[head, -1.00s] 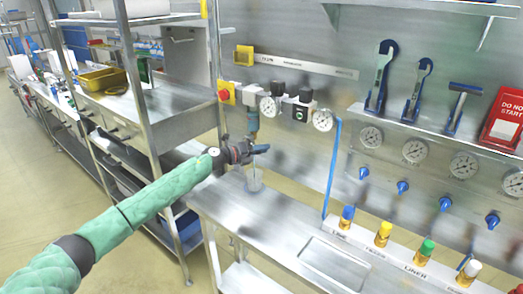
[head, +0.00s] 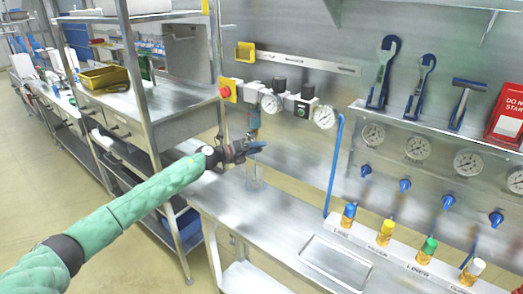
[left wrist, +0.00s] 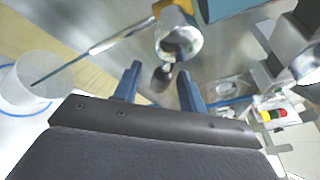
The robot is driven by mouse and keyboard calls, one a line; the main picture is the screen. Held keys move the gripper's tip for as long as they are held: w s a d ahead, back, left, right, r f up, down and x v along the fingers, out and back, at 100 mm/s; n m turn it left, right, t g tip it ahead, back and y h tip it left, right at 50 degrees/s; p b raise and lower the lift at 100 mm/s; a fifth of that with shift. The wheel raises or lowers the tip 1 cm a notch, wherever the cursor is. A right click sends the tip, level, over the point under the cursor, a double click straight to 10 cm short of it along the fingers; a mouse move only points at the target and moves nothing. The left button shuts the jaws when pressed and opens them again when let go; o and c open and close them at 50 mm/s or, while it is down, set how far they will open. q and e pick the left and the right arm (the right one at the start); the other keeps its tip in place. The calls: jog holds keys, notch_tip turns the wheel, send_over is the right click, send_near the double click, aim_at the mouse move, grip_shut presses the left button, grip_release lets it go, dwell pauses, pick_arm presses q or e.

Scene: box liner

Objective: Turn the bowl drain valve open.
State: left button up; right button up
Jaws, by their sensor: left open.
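The bowl of the filter unit (head: 255,121) hangs under the left end of the valve row on the back wall. In the left wrist view its round metal underside (left wrist: 180,42) shows from below, with a small dark drain valve knob (left wrist: 163,76) on it. My left gripper (head: 259,147) is just below the bowl. In the left wrist view the blue fingers of the left gripper (left wrist: 158,86) stand apart, with the knob appearing between their tips. I cannot tell whether they touch it. My right gripper is not in view.
A clear cup (left wrist: 28,84) with a thin rod stands below the bowl. Gauges (head: 323,117) and a red button (head: 225,91) sit near it on the wall. A blue hose (head: 334,165) hangs to the right. The steel bench (head: 245,205) is mostly clear in front.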

pick_arm(q)
jog(key=shift+b+v, duration=0.85)
jog(key=shift+v, duration=1.75)
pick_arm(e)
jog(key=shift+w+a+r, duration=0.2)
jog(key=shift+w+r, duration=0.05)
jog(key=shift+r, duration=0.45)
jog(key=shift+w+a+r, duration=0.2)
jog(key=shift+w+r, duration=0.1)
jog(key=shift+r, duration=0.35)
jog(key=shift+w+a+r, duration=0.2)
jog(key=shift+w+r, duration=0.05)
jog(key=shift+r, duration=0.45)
